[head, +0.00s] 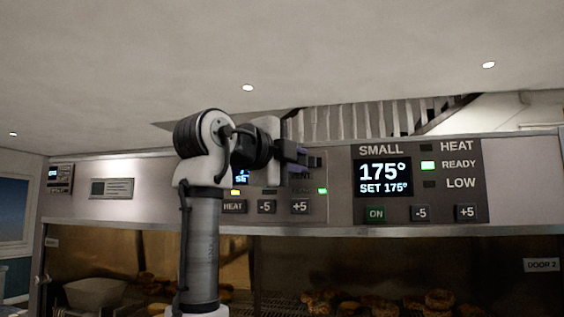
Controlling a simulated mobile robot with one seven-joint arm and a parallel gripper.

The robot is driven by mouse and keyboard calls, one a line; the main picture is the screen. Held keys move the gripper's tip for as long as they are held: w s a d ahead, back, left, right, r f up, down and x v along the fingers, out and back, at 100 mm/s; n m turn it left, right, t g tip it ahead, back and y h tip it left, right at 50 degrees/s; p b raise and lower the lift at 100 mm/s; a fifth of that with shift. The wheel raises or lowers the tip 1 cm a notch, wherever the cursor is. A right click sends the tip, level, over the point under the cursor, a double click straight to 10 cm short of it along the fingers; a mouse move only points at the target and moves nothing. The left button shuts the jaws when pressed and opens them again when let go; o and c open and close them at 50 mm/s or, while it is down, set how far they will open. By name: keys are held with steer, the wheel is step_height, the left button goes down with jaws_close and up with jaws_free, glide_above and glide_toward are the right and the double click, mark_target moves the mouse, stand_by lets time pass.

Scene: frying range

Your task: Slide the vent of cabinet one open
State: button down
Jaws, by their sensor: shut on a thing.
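The left control panel (283,207) carries a partly covered display, a HEAT button, -5 and +5 buttons and a lit green lamp (323,190). My gripper is at the upper part of this panel, reaching in from the left. Its jaws are shut on a small part there, which I take to be the vent's handle; the fingers and my wrist hide most of it. How far the vent stands open cannot be seen.
To the right is the SMALL panel (419,186), showing 175°. Below the ledge is a glass-fronted cabinet with fried goods (340,303) on racks and a DOOR 2 label (543,265). A small panel (111,188) sits far left. A railing (370,119) rises behind.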

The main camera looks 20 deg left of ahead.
steer(key=shift+d, duration=0.85)
steer(key=c, duration=1.3)
jaws_free()
steer(key=shift+d, duration=0.2)
steer(key=shift+o, duration=0.2)
steer(key=shift+a, duration=0.1)
steer(key=shift+s+a, duration=0.15)
steer(key=shift+s, duration=0.1)
steer(key=b+v, duration=0.4)
steer(key=v, duration=0.9)
